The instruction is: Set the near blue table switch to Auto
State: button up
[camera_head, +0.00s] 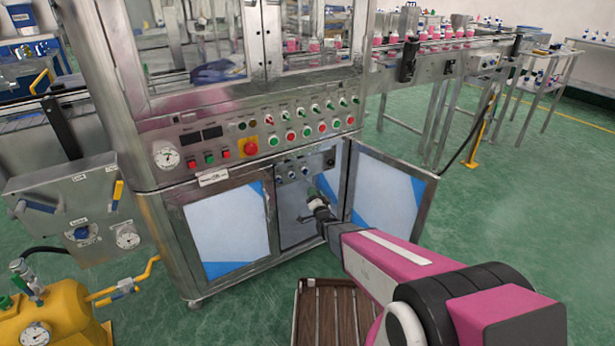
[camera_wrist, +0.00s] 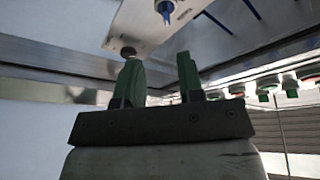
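A small metal switch panel (camera_head: 298,167) is set inside the open cabinet under the machine's control row. It carries small blue knobs (camera_head: 305,171), too small in the head view to read their positions. In the wrist view one blue knob (camera_wrist: 165,8) points down, cut by the top edge, with unreadable lettering beside it. My gripper (camera_head: 316,194) is inside the cabinet opening, below the panel. In the wrist view its green fingers (camera_wrist: 160,80) stand apart with nothing between them. A dark round knob (camera_wrist: 128,50) appears just above the left fingertip; I cannot tell whether they touch.
The open cabinet door (camera_head: 390,203) stands to the right of my arm. The control row of buttons (camera_head: 305,130) runs above the opening. A grey box with a blue switch (camera_head: 82,233) stands at left, above a yellow tank (camera_head: 50,310). A slatted wooden pallet (camera_head: 330,310) lies below.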

aim_at(307, 173)
jog(key=shift+t+y, duration=0.3)
jog(key=x, duration=1)
jog(key=shift+w+a+r, duration=0.1)
jog(key=shift+w+a, duration=0.15)
jog(key=shift+a, duration=0.1)
grip_shut()
